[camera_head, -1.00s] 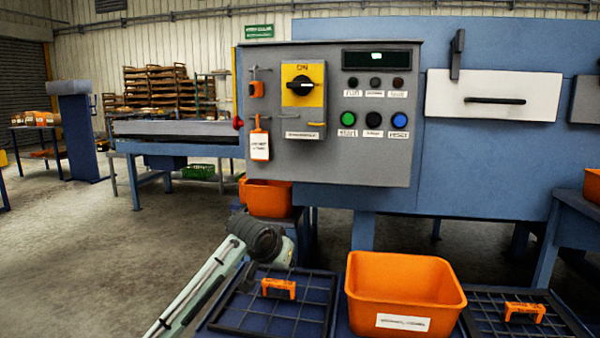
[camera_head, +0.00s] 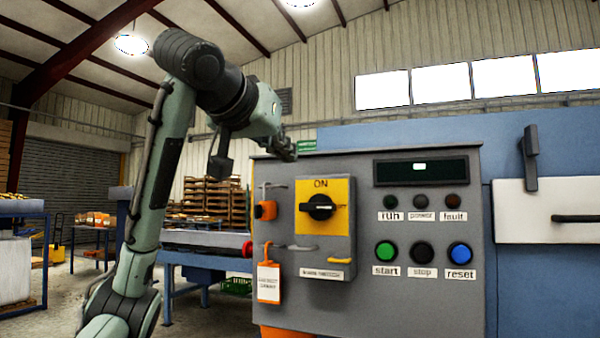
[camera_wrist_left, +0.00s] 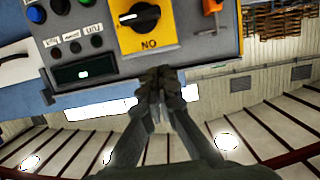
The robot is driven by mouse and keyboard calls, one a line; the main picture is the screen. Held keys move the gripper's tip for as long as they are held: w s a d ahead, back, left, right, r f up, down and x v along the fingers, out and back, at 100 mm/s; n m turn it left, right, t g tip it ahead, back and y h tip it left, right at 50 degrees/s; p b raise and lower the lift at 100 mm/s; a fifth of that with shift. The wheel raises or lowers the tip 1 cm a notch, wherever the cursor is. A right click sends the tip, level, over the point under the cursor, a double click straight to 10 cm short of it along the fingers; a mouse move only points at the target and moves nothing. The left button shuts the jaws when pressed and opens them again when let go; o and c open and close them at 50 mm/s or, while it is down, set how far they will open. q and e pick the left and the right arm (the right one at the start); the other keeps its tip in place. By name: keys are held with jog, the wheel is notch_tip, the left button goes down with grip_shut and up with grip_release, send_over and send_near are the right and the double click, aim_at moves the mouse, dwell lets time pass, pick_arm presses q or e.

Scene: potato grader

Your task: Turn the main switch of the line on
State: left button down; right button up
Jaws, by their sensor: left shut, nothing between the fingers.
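The main switch (camera_head: 319,207) is a black rotary knob on a yellow plate marked ON, on the front of the grey control box (camera_head: 450,300). Its grip lies about level, across the plate. It also shows upside down in the left wrist view (camera_wrist_left: 140,15). My left gripper (camera_head: 290,153) is up at the top left edge of the box, above and left of the switch. In the left wrist view its fingers (camera_wrist_left: 160,78) are together and empty, just past the ON edge of the plate. My right gripper is in neither view.
An orange padlock (camera_head: 265,210) and a tag (camera_head: 269,280) hang left of the switch. Start (camera_head: 386,251), stop (camera_head: 422,252) and reset (camera_head: 459,253) buttons sit to the right, under small lamps and a dark display (camera_head: 421,171). A white panel with a handle (camera_head: 575,218) is further right.

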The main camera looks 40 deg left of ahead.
aim_at(311, 199)
pick_arm(q)
jog(key=p+x, duration=0.1)
jog(key=x, duration=0.8)
jog(key=shift+f, duration=0.1)
notch_tip(311, 199, down, 3)
jog(key=shift+r+b, duration=0.15)
jog(key=shift+b, duration=0.15)
jog(key=shift+f, duration=0.65)
jog(key=shift+s, duration=0.1)
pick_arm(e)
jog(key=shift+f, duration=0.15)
pick_arm(q)
jog(key=shift+a, duration=0.1)
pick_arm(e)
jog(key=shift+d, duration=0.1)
